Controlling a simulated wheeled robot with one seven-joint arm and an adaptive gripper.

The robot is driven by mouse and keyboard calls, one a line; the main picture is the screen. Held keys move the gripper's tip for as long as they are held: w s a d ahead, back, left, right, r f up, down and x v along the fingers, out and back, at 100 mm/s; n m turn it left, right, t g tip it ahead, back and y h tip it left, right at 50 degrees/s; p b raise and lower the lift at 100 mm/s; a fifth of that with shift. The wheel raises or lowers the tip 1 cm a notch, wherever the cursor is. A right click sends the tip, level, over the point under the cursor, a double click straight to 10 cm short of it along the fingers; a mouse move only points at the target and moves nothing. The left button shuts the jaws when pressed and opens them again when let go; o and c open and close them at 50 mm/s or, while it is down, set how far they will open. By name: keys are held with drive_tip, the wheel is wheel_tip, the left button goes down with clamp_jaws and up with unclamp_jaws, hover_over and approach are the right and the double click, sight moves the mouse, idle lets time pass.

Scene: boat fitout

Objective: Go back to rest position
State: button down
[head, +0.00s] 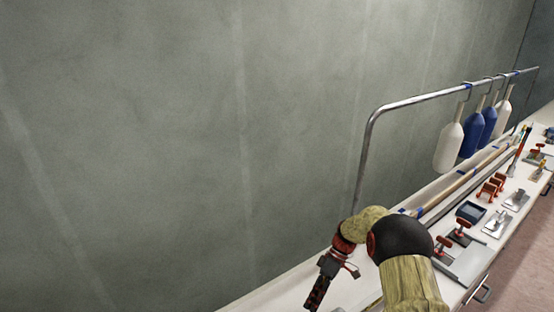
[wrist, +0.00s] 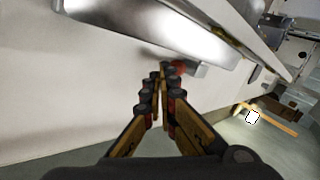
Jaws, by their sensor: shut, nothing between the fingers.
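My gripper (wrist: 163,76) reaches into the wrist view from below. Its two fingers come together at the tips, shut and with nothing seen between them. In the head view my gripper (head: 316,296) shows small at the bottom, hanging down and to the left from my bent arm, over or beside the near end of the white bench (head: 283,294). I cannot tell its exact height above the bench. A small red and grey thing (wrist: 185,68) shows just beyond the fingertips in the wrist view; whether they touch it is unclear.
A metal rail (head: 418,98) stands along the bench, with white bottles (head: 449,147) and blue bottles (head: 474,135) hanging from it. Red clamps (head: 491,187), a dark tray (head: 471,212) and metal plates (head: 497,224) lie on the bench. The grey wall (head: 180,130) is bare at left.

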drive_tip(key=s+d+r+m+t+h, duration=0.2)
drive_tip(key=s+r+m+t, duration=0.3)
drive_tip(key=s+r, duration=0.9)
drive_tip(key=s+d+r+m+t+h, duration=0.3)
drive_tip(key=s+d+r+m+t, duration=0.2)
drive_tip(key=s+r, duration=0.9)
drive_tip(key=shift+r+m+t+h, duration=0.3)
drive_tip(key=shift+r+m+t, duration=0.5)
drive_tip(key=shift+r, duration=1.25)
